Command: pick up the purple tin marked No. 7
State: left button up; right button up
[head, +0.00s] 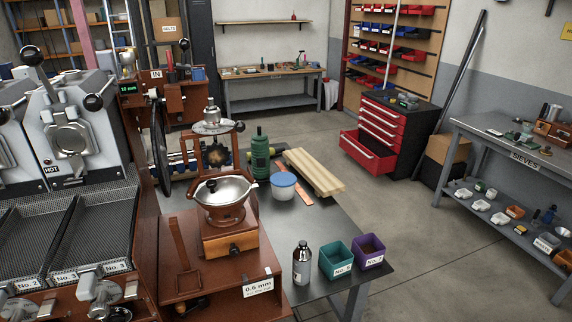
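The purple tin (369,252) stands upright and open-topped near the front right corner of the dark table (322,228). Its front carries a white label that starts with "No."; the digit is too small to read surely. Its inside looks dark, and I cannot tell what is in it. A teal tin (336,259) of similar shape, also labelled, stands close on its left. Neither of my grippers shows in the head view.
A dark bottle (302,264) stands left of the teal tin. A brown grinder with a metal bowl (224,190), a blue-lidded tub (283,186), a green bottle (260,157) and wooden boards (314,172) are farther left and back. Floor right of the table is clear.

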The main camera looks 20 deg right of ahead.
aim_at(369, 252)
jog(key=z, duration=1.4)
jog(key=i+l+u, duration=0.2)
jog(key=u, duration=0.15)
jog(key=i+l+u, duration=0.1)
jog(key=l+u, duration=0.3)
jog(key=i+l+u, duration=0.1)
jog(key=l+u, duration=0.25)
